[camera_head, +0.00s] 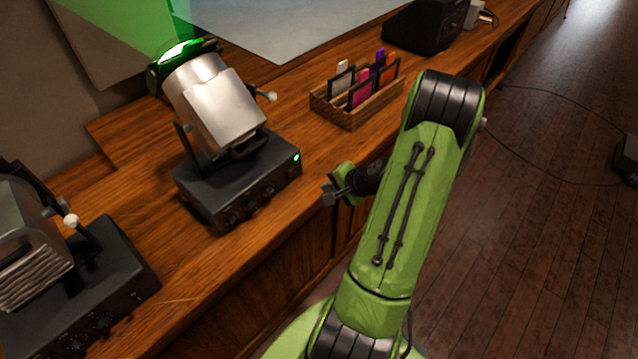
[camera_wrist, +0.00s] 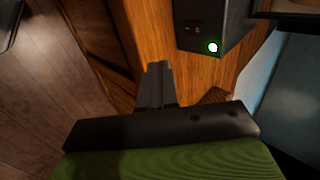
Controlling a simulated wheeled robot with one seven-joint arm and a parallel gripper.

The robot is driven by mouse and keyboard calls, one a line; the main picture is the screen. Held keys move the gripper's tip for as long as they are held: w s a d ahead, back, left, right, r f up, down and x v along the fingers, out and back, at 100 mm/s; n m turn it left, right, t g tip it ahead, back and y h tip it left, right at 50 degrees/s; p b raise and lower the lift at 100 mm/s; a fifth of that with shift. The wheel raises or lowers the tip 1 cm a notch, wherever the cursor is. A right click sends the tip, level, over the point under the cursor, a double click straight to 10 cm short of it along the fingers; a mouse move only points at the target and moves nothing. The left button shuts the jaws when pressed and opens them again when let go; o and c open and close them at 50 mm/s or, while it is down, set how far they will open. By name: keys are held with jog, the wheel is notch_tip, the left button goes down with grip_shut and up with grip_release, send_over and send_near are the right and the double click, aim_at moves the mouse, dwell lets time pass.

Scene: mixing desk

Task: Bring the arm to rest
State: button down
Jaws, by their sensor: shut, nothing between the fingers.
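My green arm rises from the bottom of the head view and bends over at its black elbow joint. My gripper (camera_head: 328,193) is at the front edge of the wooden desk (camera_head: 290,219), just right of the silver lamp's black base; most of the wrist behind it is hidden by the arm. In the wrist view my gripper (camera_wrist: 158,68) shows its dark fingers together, shut with nothing between them. The desk's wooden edge (camera_wrist: 135,22) lies beyond the fingertips.
A silver lamp (camera_head: 215,105) on a black box with a green light stands left of my gripper. The box also shows in the wrist view (camera_wrist: 208,25). A wooden tray (camera_head: 345,117) holds several coloured cards. The floor (camera_head: 540,230) to the right is largely clear, with a cable.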

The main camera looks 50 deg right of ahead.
jog(key=shift+s+r, duration=0.15)
jog(key=shift+s, duration=0.05)
dwell(0.5)
jog(key=w+a+r+n+g, duration=0.2)
jog(key=a+r+n+g, duration=0.1)
jog(key=a+r+n, duration=1.05)
jog(key=s+a+r+n, duration=0.2)
jog(key=s+a+r, duration=0.2)
jog(key=s+a, duration=0.2)
jog(key=s+a+r+n, duration=0.2)
jog(key=s+a+r, duration=0.2)
jog(key=s+a, duration=0.3)
jog(key=shift+s+a+r, duration=0.25)
jog(key=shift+s+r, duration=0.15)
jog(key=shift+s, duration=0.35)
